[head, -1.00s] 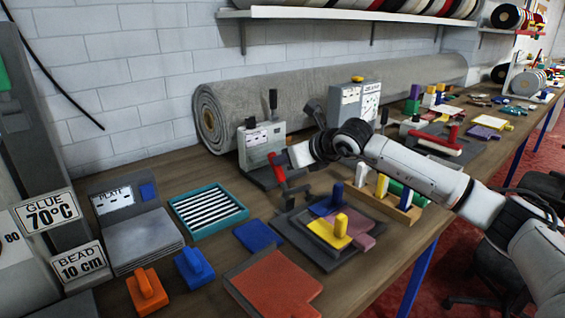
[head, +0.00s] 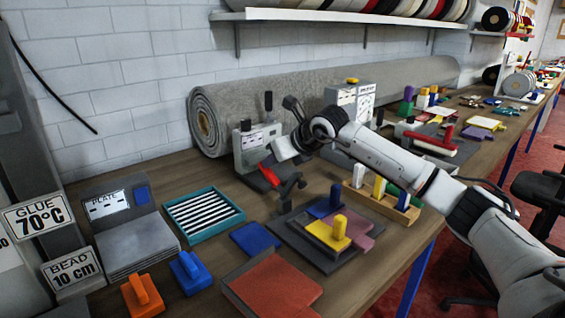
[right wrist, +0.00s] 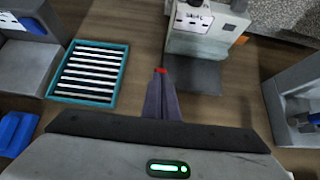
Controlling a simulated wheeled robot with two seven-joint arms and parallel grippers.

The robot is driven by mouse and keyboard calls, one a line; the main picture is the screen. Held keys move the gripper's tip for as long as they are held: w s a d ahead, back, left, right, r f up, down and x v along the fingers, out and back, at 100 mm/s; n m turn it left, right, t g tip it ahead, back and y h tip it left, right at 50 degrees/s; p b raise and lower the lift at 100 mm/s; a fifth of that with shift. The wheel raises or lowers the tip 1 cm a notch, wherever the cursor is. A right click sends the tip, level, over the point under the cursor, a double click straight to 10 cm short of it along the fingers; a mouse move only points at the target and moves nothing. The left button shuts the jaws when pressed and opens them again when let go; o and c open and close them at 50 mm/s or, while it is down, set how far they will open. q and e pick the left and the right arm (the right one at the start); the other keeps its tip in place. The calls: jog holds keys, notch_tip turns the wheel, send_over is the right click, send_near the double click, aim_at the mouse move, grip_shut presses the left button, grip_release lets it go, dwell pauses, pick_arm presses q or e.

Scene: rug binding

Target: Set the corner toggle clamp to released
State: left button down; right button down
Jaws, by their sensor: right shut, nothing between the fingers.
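The corner toggle clamp, with a red handle (head: 268,176) and a dark bar (head: 291,186), stands at the back corner of a dark grey plate (head: 283,234) in the head view. Its handle leans back to the left and its bar slants upward. My right gripper (head: 279,151) is just above and behind the handle. In the right wrist view, its shut fingers (right wrist: 160,97) hold nothing; a little red (right wrist: 160,70) shows at their tips, and the rest of the clamp is hidden there. I cannot tell whether they touch. My left gripper is out of view.
A grey machine (head: 255,140) stands close behind the clamp, with a rolled rug (head: 203,118) along the wall. Yellow, blue and mauve pieces lie on the plate. A teal tray (head: 200,238) sits left, and a wooden peg holder (head: 405,213) stands right.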

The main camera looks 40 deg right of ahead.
aim_at(274, 179)
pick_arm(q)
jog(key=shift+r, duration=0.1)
pick_arm(e)
jog(key=shift+a, duration=0.1)
